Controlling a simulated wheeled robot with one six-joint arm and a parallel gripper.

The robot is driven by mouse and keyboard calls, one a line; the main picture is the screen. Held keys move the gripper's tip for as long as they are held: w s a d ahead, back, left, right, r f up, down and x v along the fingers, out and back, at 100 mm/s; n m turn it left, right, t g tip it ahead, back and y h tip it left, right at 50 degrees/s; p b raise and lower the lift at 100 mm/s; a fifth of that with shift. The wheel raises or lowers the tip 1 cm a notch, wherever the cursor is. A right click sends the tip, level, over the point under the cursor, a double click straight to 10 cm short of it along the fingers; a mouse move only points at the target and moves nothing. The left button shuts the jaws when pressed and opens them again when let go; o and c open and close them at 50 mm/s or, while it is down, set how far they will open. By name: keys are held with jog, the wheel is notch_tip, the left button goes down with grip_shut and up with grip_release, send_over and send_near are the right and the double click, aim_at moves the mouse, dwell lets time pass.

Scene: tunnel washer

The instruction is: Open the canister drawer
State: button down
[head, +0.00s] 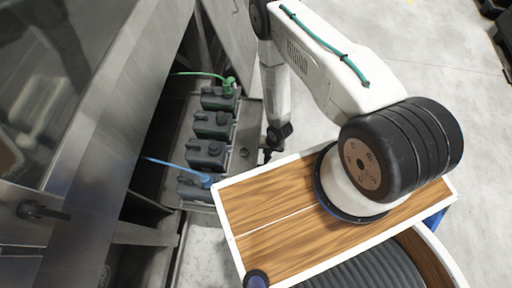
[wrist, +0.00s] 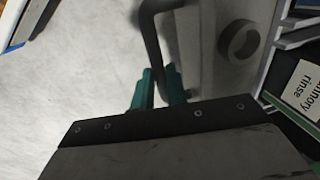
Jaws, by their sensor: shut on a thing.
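The canister drawer (head: 251,128) is a grey steel tray at the middle left in the head view, standing out from the machine with its canisters in view. In the wrist view its grey front (wrist: 215,55) carries a dark bar handle (wrist: 152,32) and a dark ring. My gripper (head: 268,154) is at the drawer's front edge in the head view. In the wrist view its teal fingers (wrist: 158,85) are shut on the handle. The fingertips are small and partly hidden in the head view.
Several dark canisters (head: 213,124) stand in a row in the drawer, with a green hose (head: 200,74) and a blue hose (head: 172,164). The steel machine (head: 110,110) is at left. Bare floor (head: 440,60) lies at right. My wood-topped base is in front.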

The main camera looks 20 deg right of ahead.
jog(key=shift+s+d, duration=0.4)
jog(key=shift+d, duration=0.4)
jog(key=shift+s+d, duration=0.4)
jog(key=shift+d, duration=0.4)
jog(key=c, duration=1.4)
grip_release()
jog(key=shift+r, duration=0.1)
notch_tip(320, 180, up, 8)
jog(key=d, duration=0.1)
jog(key=shift+s+f, duration=0.25)
jog(key=shift+s, duration=0.1)
jog(key=shift+s, duration=0.1)
